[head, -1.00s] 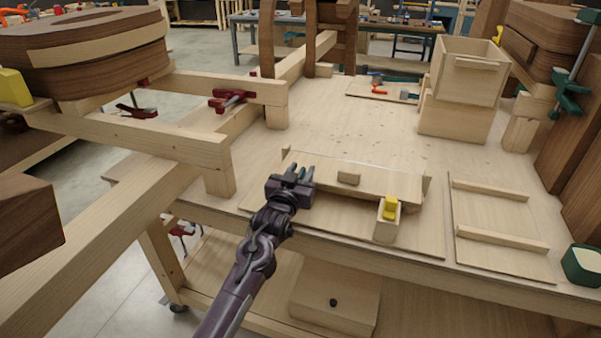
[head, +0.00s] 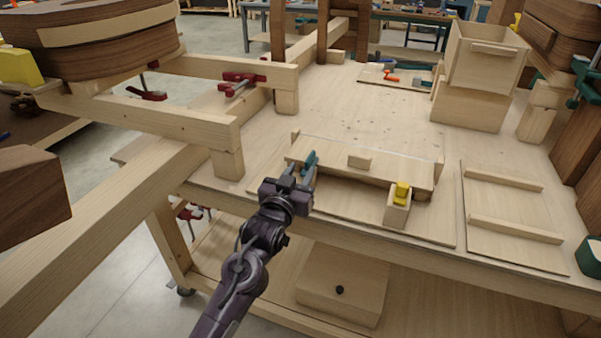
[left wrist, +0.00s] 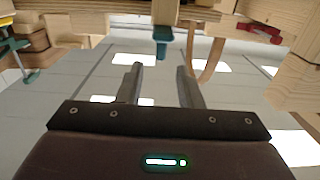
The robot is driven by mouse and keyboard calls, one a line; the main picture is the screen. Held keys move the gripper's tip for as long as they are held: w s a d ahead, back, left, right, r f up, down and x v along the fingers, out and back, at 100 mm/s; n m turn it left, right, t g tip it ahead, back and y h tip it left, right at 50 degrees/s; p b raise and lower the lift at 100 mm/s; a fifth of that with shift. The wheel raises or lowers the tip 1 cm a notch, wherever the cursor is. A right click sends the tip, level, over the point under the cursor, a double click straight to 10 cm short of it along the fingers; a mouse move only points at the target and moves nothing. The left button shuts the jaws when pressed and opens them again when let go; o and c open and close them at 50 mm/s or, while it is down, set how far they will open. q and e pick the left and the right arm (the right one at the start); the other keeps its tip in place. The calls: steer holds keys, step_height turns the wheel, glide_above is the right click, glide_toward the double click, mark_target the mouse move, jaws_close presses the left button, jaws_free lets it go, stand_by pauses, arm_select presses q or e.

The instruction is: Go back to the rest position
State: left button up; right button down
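A teal piece (head: 310,160) is close beyond the fingertips at the board's left end. A teal piece (left wrist: 162,38) also shows past the fingertips in the left wrist view, apart from them. My right gripper is in neither view.
A panel with two strips (head: 510,205) lies farther right. A wooden box (head: 484,58) stands at the back right. Wooden beams (head: 130,220) and red clamps (head: 238,82) crowd the left side.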

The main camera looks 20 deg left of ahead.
arm_select(q)
steer(key=s+d+f+g, duration=0.1)
steer(key=s+f+g, duration=0.6)
steer(key=s+f, duration=0.45)
steer(key=s+f+m+g, duration=0.25)
steer(key=s+g, duration=0.45)
steer(key=s, duration=1.2)
step_height(320, 180, down, 32)
steer(key=s+g, duration=0.2)
steer(key=s+a+f, duration=0.2)
steer(key=s+f, duration=0.6)
steer(key=s, duration=0.1)
steer(key=s+a+f+g, duration=0.1)
steer(key=s+f, duration=0.8)
steer(key=s, duration=0.1)
steer(key=shift+s+a, duration=0.2)
steer(key=shift+a, duration=0.2)
